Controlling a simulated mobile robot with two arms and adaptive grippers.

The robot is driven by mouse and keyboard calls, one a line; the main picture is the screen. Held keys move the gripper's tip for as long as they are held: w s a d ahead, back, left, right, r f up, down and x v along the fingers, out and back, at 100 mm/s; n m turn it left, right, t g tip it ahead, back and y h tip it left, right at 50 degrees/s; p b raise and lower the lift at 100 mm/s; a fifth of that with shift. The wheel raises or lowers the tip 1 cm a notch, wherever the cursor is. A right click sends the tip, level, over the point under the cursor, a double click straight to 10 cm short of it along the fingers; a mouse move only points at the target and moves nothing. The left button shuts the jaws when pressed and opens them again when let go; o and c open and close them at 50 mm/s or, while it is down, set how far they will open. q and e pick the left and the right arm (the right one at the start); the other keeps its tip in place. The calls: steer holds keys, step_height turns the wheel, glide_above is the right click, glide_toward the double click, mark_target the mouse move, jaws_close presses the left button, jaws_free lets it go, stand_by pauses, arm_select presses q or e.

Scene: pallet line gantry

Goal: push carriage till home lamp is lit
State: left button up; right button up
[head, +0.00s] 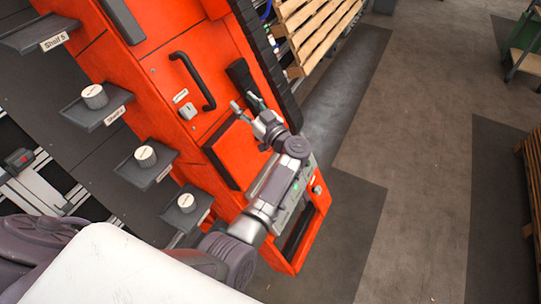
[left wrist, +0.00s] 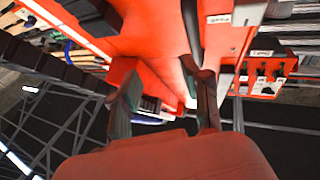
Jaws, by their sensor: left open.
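The tall orange-red carriage (head: 205,50) stands tilted across the upper middle of the head view, with a black bar handle (head: 196,80) on its face. My left gripper (head: 246,105) is open and empty, in front of the carriage's lower part, near a black block (head: 240,76). I cannot tell whether it touches. In the left wrist view the two fingers of my left gripper (left wrist: 165,98) are spread, with orange-red surface (left wrist: 150,50) beyond them. My right gripper is not in view.
Small dark shelves, one labelled Shelf 5 (head: 38,33), jut out left of the carriage; several hold round light-topped pieces (head: 145,156). Wooden pallets (head: 310,28) stand behind it. A green cart (head: 525,42) is at the upper right. The grey floor (head: 410,150) to the right is clear.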

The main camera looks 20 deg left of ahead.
arm_select(q)
steer(key=d+f+m+t+h+b, duration=0.1)
steer(key=d+f+m+t+h, duration=0.2)
steer(key=f, duration=0.6)
steer(key=d+f+m+t+h+b, duration=0.2)
steer(key=f+m+t+h, duration=0.3)
steer(key=f, duration=0.3)
steer(key=shift+d+f+m, duration=0.35)
steer(key=shift+d+m, duration=0.25)
steer(key=shift+d, duration=0.3)
